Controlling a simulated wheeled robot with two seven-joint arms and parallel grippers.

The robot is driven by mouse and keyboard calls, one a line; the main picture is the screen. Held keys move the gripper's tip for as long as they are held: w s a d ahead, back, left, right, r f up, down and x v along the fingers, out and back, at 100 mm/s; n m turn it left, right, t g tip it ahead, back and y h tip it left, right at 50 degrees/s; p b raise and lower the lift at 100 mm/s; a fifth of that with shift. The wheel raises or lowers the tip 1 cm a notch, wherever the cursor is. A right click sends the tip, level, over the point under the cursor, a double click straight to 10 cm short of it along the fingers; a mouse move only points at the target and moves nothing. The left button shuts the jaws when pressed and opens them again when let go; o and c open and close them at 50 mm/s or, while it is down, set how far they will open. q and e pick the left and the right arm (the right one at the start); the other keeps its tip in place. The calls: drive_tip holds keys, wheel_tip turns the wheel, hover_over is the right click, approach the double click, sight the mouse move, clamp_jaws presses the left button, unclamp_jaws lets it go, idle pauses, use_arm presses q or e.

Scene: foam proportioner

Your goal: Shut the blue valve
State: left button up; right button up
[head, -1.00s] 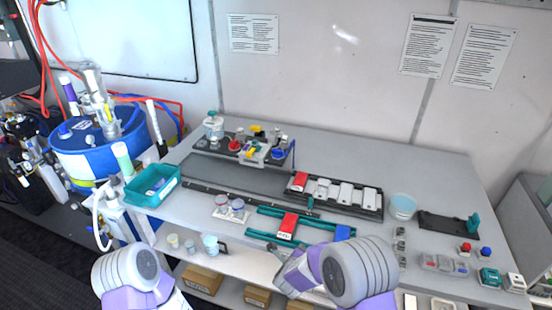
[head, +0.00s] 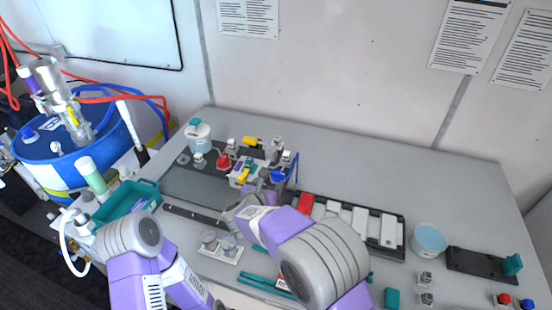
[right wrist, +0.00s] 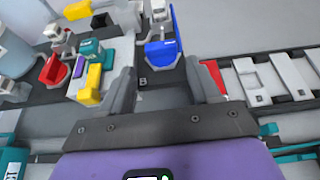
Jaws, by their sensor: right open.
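The blue valve has a blue handle (head: 284,174) at the right end of the grey manifold plate on the bench. It also shows in the right wrist view (right wrist: 162,52), just ahead of my right gripper (right wrist: 163,78). That gripper is open, with one finger to each side of the handle's line and nothing visibly held. In the head view my right gripper (head: 262,190) is near the plate's front right corner, partly hidden by its own arm. My left arm shows at lower left, but its gripper is out of view.
A red valve handle (head: 224,160) and yellow handles (head: 250,141) share the plate. A rack of white blocks (head: 361,222) lies to the right, with a pale blue cup (head: 428,240) beyond. The back of the bench is clear.

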sight(277, 175)
drive_tip(key=p+x, duration=0.1)
drive_tip(key=x, duration=0.5)
drive_tip(key=shift+w+d+r, duration=0.1)
drive_tip(key=shift+d, duration=0.05)
drive_tip(key=shift+c, duration=0.2)
drive_tip(key=c, duration=0.7)
